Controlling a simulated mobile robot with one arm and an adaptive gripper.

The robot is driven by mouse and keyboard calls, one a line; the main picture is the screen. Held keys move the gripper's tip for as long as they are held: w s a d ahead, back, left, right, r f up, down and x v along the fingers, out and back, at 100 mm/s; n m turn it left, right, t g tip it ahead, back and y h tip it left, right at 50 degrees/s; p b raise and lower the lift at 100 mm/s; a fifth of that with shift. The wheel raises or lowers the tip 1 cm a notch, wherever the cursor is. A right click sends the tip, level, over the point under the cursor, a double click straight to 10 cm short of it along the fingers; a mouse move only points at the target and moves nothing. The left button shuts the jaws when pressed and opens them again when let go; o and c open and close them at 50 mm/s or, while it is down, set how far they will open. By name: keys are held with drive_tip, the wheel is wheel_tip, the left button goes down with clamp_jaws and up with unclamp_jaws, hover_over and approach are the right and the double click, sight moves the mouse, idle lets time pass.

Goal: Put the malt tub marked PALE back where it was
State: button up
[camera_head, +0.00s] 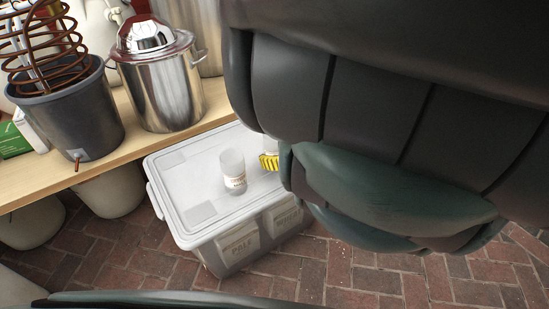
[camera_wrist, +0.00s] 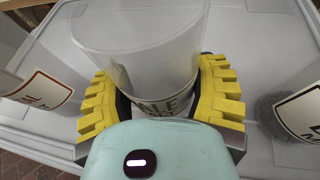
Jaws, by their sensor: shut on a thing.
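My gripper (camera_head: 269,162) is at the right part of the storage box's lid, its yellow fingers partly hidden by my arm in the head view. In the wrist view my gripper (camera_wrist: 157,88) is shut on a clear, pale tub (camera_wrist: 140,35). Its label is partly covered but ends in "ALE", which fits PALE. The held tub is upright over the pale lid (camera_wrist: 245,40); I cannot tell whether it touches it. The grey box (camera_head: 205,205) has labels on its front, one reading PALE.
Another labelled tub (camera_head: 233,172) stands on the lid left of my gripper. In the wrist view one tub (camera_wrist: 40,85) is at left and another (camera_wrist: 298,112) at right. A wooden bench (camera_head: 115,135) bears a steel pot (camera_head: 165,90) and a dark bucket (camera_head: 70,115).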

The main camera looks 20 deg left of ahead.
drive_tip(key=shift+w+f, duration=0.1)
drive_tip(key=o, duration=1.2)
